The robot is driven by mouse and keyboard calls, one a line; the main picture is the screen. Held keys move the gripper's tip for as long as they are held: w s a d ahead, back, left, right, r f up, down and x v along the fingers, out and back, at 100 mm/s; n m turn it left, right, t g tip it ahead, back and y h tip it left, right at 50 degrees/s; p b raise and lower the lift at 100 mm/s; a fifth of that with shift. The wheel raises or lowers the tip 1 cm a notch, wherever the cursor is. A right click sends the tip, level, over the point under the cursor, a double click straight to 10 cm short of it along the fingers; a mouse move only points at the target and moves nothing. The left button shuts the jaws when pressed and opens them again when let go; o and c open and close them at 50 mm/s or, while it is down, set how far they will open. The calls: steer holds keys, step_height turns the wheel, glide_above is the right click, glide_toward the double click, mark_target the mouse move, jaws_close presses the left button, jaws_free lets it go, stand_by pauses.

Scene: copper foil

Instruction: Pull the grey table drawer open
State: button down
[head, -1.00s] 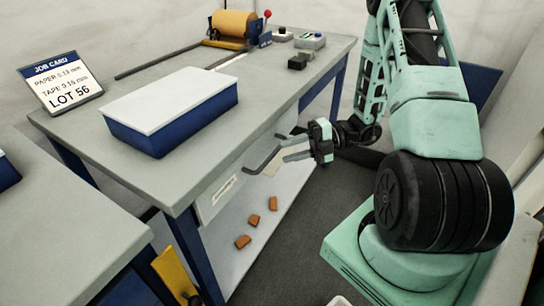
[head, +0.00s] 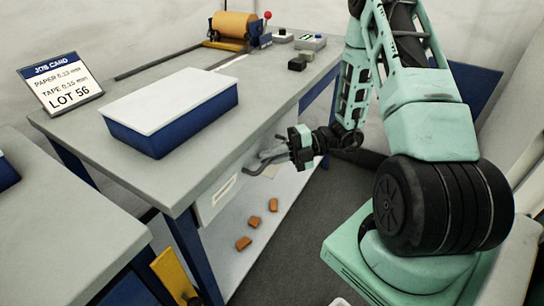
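The grey table drawer (head: 210,205) is under the front edge of the grey table (head: 95,140). Its front has a pale label strip (head: 224,190) and looks about flush with the table side, with no gap visible. A dark grey bar handle (head: 249,171) sticks out from the drawer front.
A blue box with a white lid (head: 170,95) and a job card (head: 60,84) stand on the table. Several orange-brown pieces (head: 254,220) lie on the lower shelf. The dark floor in front of the drawer is clear.

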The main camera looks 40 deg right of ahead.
steer(key=s+d+p, duration=0.3)
steer(key=s+d, duration=0.2)
steer(key=s, duration=0.8)
steer(key=s+d+p, duration=0.4)
steer(key=s+d, duration=0.1)
steer(key=s, duration=0.9)
steer(key=shift+s, duration=0.15)
steer(key=c, duration=1.5)
jaws_free()
steer(key=b+v, duration=0.1)
steer(key=v, duration=1.6)
steer(key=shift+s+b, duration=0.15)
steer(key=shift+b, duration=0.15)
steer(key=shift+d, duration=0.15)
